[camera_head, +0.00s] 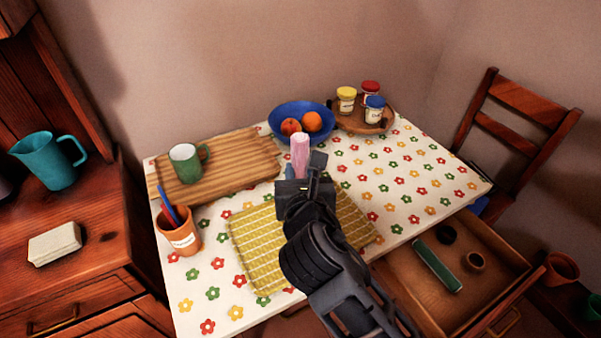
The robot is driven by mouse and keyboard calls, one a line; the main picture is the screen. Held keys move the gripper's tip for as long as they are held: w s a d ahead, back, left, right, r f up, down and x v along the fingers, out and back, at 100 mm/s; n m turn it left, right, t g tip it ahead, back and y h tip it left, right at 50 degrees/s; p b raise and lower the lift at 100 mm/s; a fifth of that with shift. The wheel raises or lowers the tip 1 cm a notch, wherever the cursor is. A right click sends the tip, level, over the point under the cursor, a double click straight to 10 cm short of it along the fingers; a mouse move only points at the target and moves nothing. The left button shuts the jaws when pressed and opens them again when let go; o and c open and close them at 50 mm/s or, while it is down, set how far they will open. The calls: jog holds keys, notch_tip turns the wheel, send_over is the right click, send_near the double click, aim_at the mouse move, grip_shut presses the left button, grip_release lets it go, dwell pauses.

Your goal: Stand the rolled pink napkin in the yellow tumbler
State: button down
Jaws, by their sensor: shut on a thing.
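The rolled pink napkin (299,150) stands roughly upright at the tip of my gripper (302,178), which is shut on its lower part. It shows above the jaws, in front of the blue bowl in the picture. My wrist and arm cover part of the yellow woven placemat (262,250) below. I see no yellow tumbler in this view; whether one is hidden behind my arm I cannot tell. How high the napkin's lower end is above the table is also hidden.
A green mug (184,162) is on a wooden board (235,165). A blue bowl (287,109) of fruit and a round tray (387,124) with jars are behind. An open drawer (500,290) juts out right.

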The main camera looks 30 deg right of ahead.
notch_tip(320, 180, down, 8)
jog(key=b, duration=0.4)
jog(key=shift+f, duration=0.25)
dwell(0.4)
jog(key=c, duration=0.7)
grip_release()
jog(key=shift+c, duration=0.2)
jog(key=v, duration=0.7)
jog(key=shift+s+a, duration=0.2)
jog(key=shift+s, duration=0.15)
jog(key=shift+r, duration=0.1)
